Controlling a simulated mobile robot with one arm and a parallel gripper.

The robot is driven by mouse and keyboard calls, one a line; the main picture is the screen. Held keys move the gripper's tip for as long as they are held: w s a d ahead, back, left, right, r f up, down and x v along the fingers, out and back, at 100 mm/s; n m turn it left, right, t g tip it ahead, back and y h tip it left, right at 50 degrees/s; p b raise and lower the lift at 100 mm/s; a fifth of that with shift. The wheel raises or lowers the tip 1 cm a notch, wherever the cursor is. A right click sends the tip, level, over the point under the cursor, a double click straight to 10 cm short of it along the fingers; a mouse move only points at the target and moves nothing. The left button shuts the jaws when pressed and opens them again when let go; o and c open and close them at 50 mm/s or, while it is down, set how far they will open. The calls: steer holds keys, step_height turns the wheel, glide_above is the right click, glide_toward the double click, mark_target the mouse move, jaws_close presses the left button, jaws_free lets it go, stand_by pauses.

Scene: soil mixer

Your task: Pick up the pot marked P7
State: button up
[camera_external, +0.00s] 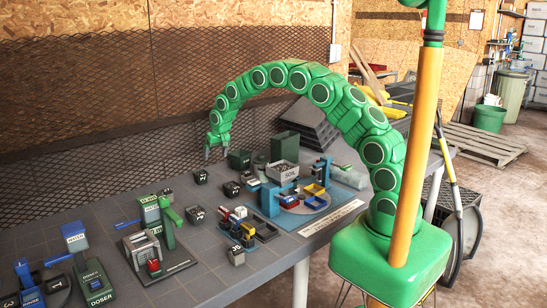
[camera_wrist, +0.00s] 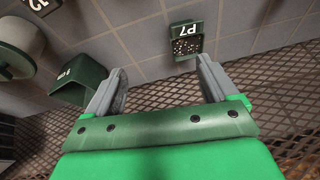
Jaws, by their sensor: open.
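The pot marked P7 (camera_wrist: 187,46) is a small dark square pot with a white label and speckled contents. In the wrist view it sits on the grey tiled table, beyond the fingertips and nearer the right finger. My gripper (camera_wrist: 160,66) is open, with nothing between its fingers. In the external view my gripper (camera_external: 216,152) hangs above the back of the table. A dark pot (camera_external: 201,177) stands just below and left of it; its label is too small to read there, but its place fits P7.
A green bin (camera_wrist: 79,80) stands left of P7 in the wrist view. Other dark pots (camera_external: 231,189) stand nearby. Mesh (camera_wrist: 270,90) covers the wall behind the table. A mixer station (camera_external: 270,200) and doser station (camera_external: 150,235) hold more equipment.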

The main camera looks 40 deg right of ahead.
mark_target(200, 173)
steer(key=shift+t, duration=0.3)
steer(key=w+a+f, duration=0.2)
steer(key=f, duration=0.1)
steer(key=w+a+f, duration=0.1)
steer(key=w+f, duration=0.1)
steer(key=shift+a+f, duration=0.15)
steer(key=shift+a+x, duration=0.25)
steer(key=shift+x, duration=1.6)
steer(key=shift+a+x, duration=0.2)
steer(key=shift+x, duration=1.7)
steer(key=shift+w, duration=0.2)
steer(key=c, duration=0.9)
